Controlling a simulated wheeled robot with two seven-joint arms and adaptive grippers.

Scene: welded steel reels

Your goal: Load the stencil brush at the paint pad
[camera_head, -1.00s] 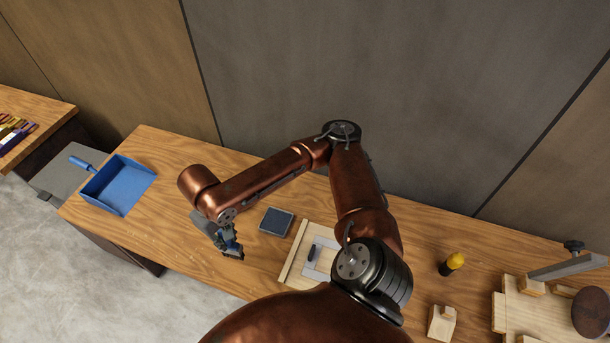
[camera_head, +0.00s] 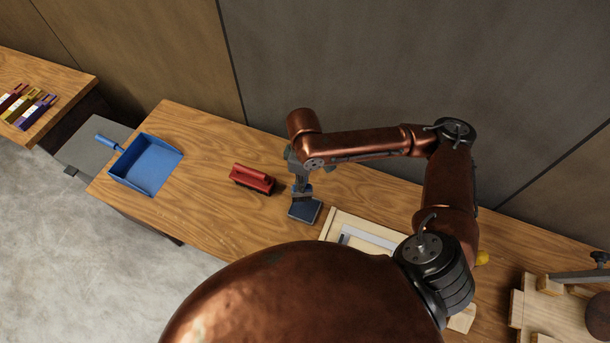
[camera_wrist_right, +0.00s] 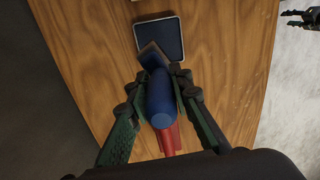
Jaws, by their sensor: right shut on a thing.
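My right gripper (camera_head: 300,188) is shut on the stencil brush, whose blue handle (camera_wrist_right: 160,100) shows between the fingers in the wrist view. The brush's dark square head (camera_wrist_right: 152,56) points toward the paint pad and overlaps its lower edge in that view. I cannot tell whether they touch. The paint pad (camera_head: 305,210) is a dark blue square in a grey rim, flat on the bench; it also shows in the wrist view (camera_wrist_right: 160,38). My left gripper (camera_wrist_right: 300,18) shows small at the wrist view's top right corner, its fingers apart.
A red block-like tool (camera_head: 252,179) lies left of the pad. A blue dustpan (camera_head: 146,166) lies at the bench's left end. A wooden frame with a grey stencil plate (camera_head: 350,238) lies right of the pad, partly hidden by my arm. A wooden fixture (camera_head: 540,315) stands far right.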

